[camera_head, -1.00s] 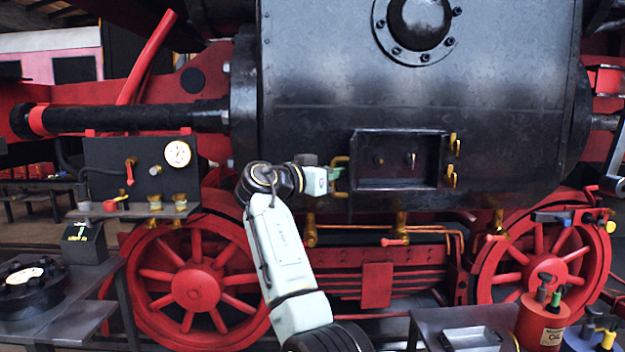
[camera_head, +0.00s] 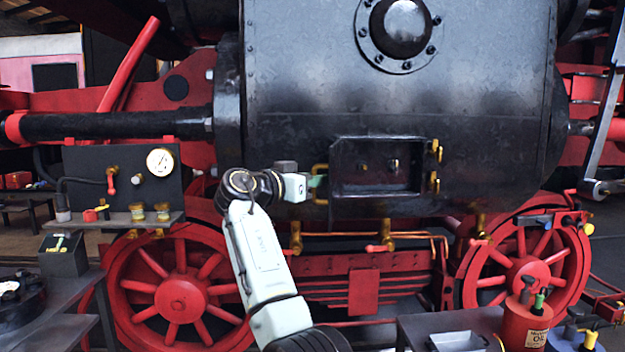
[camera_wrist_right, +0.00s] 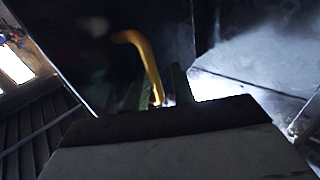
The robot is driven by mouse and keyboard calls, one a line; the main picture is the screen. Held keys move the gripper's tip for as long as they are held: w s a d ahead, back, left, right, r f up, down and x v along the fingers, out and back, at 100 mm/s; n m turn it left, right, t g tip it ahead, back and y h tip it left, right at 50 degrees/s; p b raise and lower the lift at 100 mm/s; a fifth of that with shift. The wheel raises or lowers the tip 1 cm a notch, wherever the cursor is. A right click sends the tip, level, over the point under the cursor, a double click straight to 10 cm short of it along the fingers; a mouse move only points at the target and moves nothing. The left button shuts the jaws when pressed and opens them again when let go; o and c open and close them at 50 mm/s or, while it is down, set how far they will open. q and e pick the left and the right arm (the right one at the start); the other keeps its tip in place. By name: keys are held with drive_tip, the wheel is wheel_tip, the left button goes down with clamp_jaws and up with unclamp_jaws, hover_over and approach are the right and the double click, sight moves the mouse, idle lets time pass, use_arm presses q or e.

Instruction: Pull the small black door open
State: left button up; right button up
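The small black door (camera_head: 378,180) sits in the side of the black cylinder. It has brass hinges on its right and a brass handle (camera_head: 320,170) at its left. I see no clear gap around it and it looks shut. My right gripper (camera_head: 317,182) comes from the left and is at the handle. In the right wrist view the bent brass handle (camera_wrist_right: 148,62) runs down between the two greenish fingers of my right gripper (camera_wrist_right: 159,82). The fingers stand apart, with a gap visible beside the handle. Dark shading hides any contact. My left gripper is in neither view.
A panel with a white gauge (camera_head: 160,162) stands left of the arm. Brass valves (camera_head: 296,236) and copper pipes lie below the door. Red wheels (camera_head: 180,298) are lower down. A bench with a tray (camera_head: 460,343) and a red oil can (camera_head: 528,325) stands front right.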

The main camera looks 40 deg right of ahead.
drive_tip(key=s+a+b, duration=0.1)
drive_tip(key=a+b, duration=0.1)
drive_tip(key=a, duration=1.1)
drive_tip(key=shift+s, duration=0.3)
drive_tip(key=shift+a, duration=0.1)
